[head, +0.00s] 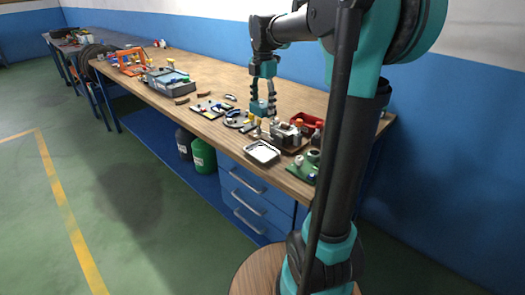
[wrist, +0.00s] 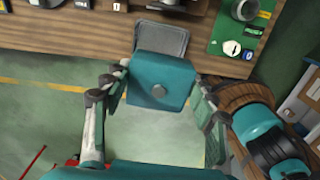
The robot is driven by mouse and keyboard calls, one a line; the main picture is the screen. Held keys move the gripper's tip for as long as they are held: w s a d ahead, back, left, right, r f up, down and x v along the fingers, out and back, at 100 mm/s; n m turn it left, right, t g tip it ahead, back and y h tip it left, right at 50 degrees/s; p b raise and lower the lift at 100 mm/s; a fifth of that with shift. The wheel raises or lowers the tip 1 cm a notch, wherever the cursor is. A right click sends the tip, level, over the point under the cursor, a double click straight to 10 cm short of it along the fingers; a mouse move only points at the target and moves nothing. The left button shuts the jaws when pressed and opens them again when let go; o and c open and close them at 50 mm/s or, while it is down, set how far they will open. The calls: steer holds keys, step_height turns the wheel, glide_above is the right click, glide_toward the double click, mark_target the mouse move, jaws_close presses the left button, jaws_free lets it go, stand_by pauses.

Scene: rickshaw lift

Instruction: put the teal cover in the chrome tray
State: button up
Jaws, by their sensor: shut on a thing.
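The teal cover (wrist: 160,82) is a square block with rounded corners and a small round knob on its face. It is held between the two fingers of my gripper (wrist: 162,76). In the head view the cover (head: 261,107) hangs under my gripper (head: 263,96), above the workbench. The chrome tray (head: 262,153) is a shallow, light rectangular tray at the bench's front edge, nearer the camera than the cover. In the wrist view the tray (wrist: 176,38) shows beyond the cover, which hides its lower part. The visible part of the tray looks empty.
A green board (head: 304,168) sits at the near corner. Small tools and dark boards lie left of the cover.

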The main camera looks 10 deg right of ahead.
mark_target(263, 154)
step_height(263, 154, down, 18)
steer(key=shift+r, duration=0.1)
stand_by(0.4)
steer(key=o, duration=1)
step_height(263, 154, up, 12)
